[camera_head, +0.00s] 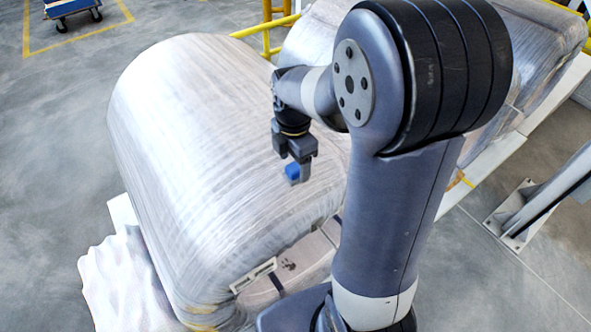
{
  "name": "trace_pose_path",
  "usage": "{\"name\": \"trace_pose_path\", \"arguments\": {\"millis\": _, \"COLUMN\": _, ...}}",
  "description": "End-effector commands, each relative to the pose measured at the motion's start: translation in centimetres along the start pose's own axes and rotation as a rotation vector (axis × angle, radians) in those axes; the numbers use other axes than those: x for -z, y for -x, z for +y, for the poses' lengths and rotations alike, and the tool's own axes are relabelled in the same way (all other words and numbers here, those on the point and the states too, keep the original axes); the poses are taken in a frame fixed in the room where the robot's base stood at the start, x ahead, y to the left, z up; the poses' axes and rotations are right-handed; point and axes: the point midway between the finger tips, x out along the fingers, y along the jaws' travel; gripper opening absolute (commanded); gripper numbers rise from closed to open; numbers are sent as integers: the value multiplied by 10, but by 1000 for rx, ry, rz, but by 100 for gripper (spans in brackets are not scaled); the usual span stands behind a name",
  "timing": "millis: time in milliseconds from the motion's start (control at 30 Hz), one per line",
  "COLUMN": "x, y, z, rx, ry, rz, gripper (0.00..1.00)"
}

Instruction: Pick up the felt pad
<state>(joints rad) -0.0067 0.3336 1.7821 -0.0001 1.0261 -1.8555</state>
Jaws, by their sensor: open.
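My gripper (297,172) hangs pointing down in front of the right side of a large wrapped coil (190,150). It is small in view, with grey jaws and a blue patch at the lower end; it is open. I cannot tell whether the blue patch is part of the fingers or something between them. I cannot make out a felt pad for certain. The coil is covered in shiny, wrinkled, translucent film. My own arm covers much of the right half of the view.
Crumpled white sheeting (122,284) lies at the coil's lower left. A pale slotted strip (253,276) sits at its lower edge. More wrapped coils (540,45) stand behind my arm. A yellow rail (266,28) and blue cart (70,7) are further back. Left floor is clear.

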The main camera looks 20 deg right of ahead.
Motion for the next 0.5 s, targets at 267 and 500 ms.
{"name": "trace_pose_path", "arguments": {"millis": 267, "x": -3, "y": -31, "z": 0, "rx": 2, "ry": 0, "rz": 0, "gripper": 66}}
{"name": "trace_pose_path", "arguments": {"millis": 500, "x": -3, "y": -32, "z": 1, "rx": 0, "ry": 0, "rz": 0, "gripper": 66}}
